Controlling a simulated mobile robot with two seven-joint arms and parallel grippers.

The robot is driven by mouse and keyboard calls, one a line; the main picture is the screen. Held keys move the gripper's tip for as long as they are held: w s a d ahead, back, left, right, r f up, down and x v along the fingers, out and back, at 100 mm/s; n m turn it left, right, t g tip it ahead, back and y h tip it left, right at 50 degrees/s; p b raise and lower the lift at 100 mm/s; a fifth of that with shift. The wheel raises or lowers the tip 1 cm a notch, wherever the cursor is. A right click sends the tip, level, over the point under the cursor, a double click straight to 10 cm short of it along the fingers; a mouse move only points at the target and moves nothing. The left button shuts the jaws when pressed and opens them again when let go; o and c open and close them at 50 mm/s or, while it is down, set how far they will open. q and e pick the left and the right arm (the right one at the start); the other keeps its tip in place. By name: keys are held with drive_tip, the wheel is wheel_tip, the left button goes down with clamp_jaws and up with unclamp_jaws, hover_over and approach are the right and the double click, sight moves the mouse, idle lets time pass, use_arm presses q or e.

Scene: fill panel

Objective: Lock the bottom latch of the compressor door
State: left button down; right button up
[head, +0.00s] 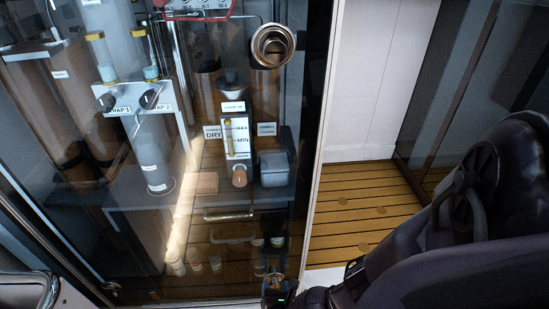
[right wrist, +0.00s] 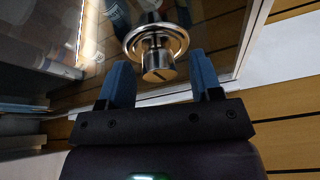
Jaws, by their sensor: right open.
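The bottom latch (right wrist: 157,60) shows in the right wrist view as a round, shiny metal ring with a short knob sticking out of its middle. A dark slot crosses the knob's face. The latch sits on the glass compressor door (head: 110,235), close to its frame edge. My right gripper (right wrist: 162,74) has its two blue fingers apart, one on each side of the knob; I cannot tell whether they touch it. In the head view my right gripper (head: 275,275) is at the bottom centre, low at the door's edge, and largely hides the latch. My left gripper is not in view.
A similar round latch (head: 273,46) is higher on the door. Behind the glass stand cylinders, gauges and labelled parts. A curved metal bar (head: 45,287) is at the lower left. Right of the door are a white wall (head: 365,80) and slatted wooden floor (head: 360,205).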

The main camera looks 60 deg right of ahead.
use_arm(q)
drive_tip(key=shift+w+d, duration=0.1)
use_arm(e)
drive_tip(key=shift+c, duration=0.2)
drive_tip(key=c, duration=0.9)
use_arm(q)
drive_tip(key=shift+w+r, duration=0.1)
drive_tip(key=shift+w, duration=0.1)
use_arm(e)
drive_tip(key=shift+w, duration=0.1)
